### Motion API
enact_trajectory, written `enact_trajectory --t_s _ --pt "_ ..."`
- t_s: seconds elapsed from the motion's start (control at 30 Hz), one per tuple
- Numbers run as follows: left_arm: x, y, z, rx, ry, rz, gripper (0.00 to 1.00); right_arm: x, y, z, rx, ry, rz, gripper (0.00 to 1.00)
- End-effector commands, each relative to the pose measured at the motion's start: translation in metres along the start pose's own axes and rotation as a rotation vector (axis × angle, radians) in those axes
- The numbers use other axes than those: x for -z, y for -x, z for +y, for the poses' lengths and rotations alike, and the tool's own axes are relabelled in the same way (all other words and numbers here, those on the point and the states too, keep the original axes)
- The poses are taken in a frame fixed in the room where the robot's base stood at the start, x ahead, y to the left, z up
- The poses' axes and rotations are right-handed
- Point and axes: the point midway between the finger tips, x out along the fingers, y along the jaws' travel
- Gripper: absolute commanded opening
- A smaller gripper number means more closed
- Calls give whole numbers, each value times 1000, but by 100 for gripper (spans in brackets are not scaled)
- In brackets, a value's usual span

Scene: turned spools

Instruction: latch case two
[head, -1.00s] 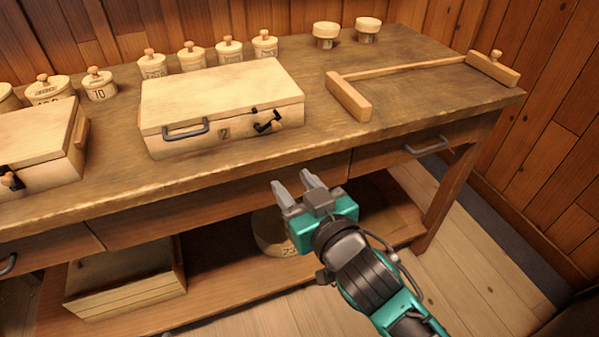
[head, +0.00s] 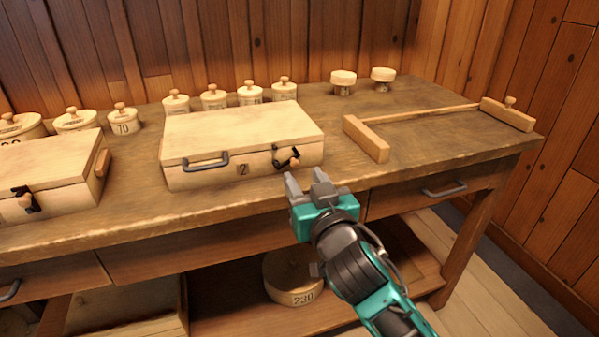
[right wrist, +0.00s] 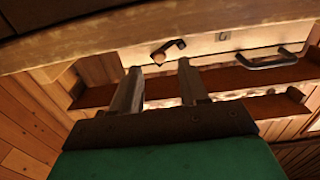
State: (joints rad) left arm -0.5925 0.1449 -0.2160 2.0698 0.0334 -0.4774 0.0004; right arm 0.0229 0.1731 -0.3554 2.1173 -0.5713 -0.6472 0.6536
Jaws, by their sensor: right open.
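Case two (head: 243,150) is a pale wooden case with its lid down, standing on the workbench and marked 2 on its front. It has a grey handle (head: 205,163) and, to the right of the number, a dark latch (head: 287,158) with a wooden knob. The latch lever lies at a slant; I cannot tell whether it is engaged. My right gripper (head: 307,180) is open and empty, in front of the case and just below and right of the latch, apart from it. In the right wrist view the latch (right wrist: 168,50) shows beyond the two fingers (right wrist: 161,85).
Another case (head: 50,175) stands to the left. Several lidded pots (head: 230,97) line the back. A wooden frame with a long rod (head: 425,115) lies to the right. The bench's front edge (head: 130,232) runs close under my gripper. A drum marked 230 (head: 294,280) sits on the lower shelf.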

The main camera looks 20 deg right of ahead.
Motion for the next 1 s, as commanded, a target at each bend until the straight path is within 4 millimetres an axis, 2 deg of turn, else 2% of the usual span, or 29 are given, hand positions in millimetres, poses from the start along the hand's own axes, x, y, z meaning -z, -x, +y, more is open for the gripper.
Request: enact_trajectory --t_s 0.1,0.3,0.67,1.0 --pt "-3 -1 0 0 1 -3 43 0 -18 0 0 1 1 44" --pt "-5 -2 0 1 1 -3 43 0 -34 0 0 1 -1 44" --pt "-6 -2 -2 1 -7 -5 43 0 -36 0 0 0 -1 43" --pt "-6 -2 -3 1 -11 -6 43 0 -36 0 0 0 -1 10"
